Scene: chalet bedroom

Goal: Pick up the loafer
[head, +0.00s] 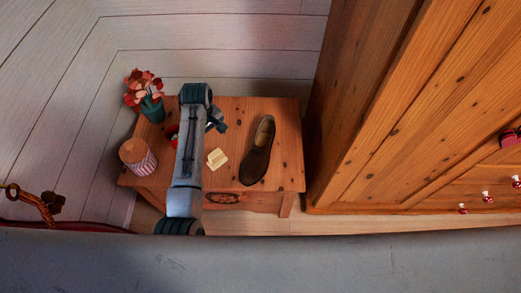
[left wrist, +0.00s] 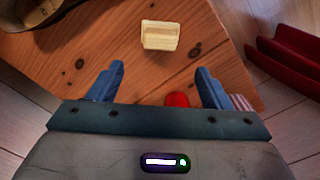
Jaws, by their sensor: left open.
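The loafer (head: 257,158), dark brown with a tan inside, lies upright on the right part of a small wooden table (head: 285,175). In the left wrist view only part of the loafer (left wrist: 52,28) shows, at the upper left corner. My left gripper (head: 217,120) is above the table, to the left of the loafer and apart from it. In the left wrist view the gripper (left wrist: 160,75) is open, with nothing between its blue fingers. My left arm hides part of the table's left half. My right gripper is not in view.
A cream block (head: 217,159) lies between my left arm and the loafer. A red object (left wrist: 177,99) is partly hidden. A striped container (head: 143,164) and a potted flower (head: 152,108) stand at the table's left. A wooden wardrobe (head: 400,130) rises close to the right.

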